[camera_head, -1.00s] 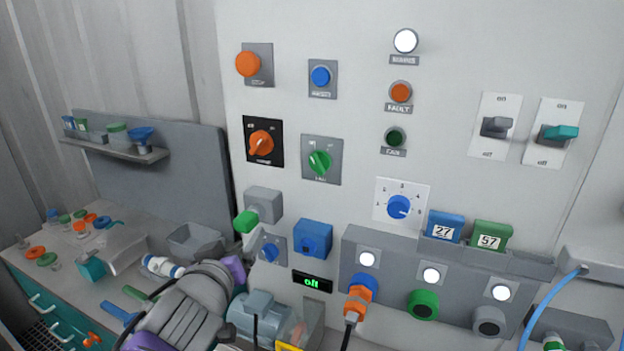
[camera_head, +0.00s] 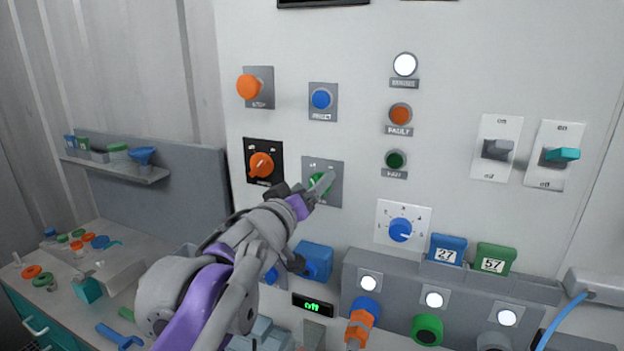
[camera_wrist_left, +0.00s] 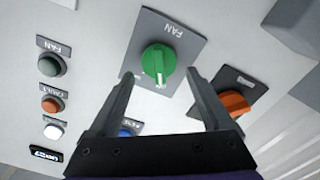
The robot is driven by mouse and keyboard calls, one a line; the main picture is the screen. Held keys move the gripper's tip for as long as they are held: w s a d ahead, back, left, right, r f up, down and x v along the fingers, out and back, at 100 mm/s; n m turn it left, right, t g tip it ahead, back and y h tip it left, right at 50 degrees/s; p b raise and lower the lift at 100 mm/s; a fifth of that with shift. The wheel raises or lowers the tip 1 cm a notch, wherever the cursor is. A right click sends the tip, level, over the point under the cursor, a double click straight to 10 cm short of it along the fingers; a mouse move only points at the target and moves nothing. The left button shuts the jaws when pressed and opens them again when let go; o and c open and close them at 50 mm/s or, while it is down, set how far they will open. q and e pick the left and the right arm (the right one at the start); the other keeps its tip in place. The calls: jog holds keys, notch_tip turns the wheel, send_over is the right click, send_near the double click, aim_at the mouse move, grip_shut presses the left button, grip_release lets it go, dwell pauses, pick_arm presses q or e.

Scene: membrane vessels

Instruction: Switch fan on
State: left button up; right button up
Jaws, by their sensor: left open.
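The green fan knob (camera_head: 319,183) sits on a grey plate labelled FAN on the white panel. It also shows in the left wrist view (camera_wrist_left: 158,61), with its grip ridge pointing toward the gripper. My left gripper (camera_head: 318,190) is in front of this knob and partly covers it. In the left wrist view the gripper's two fingers (camera_wrist_left: 160,90) are apart and empty, one on each side of the knob's lower end, seemingly short of it. The dark green FAN lamp (camera_head: 396,160) looks unlit. A small display (camera_head: 312,305) reads "off". My right gripper is not in view.
An orange knob (camera_head: 261,165) on a black plate is just left of the fan knob. A blue button (camera_head: 321,98) and an orange stop button (camera_head: 248,86) are above. A blue box (camera_head: 318,258) juts out below. Two lever switches (camera_head: 497,149) are at right.

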pick_arm(q)
jog(key=shift+w+d, duration=0.15)
jog(key=shift+w, duration=0.35)
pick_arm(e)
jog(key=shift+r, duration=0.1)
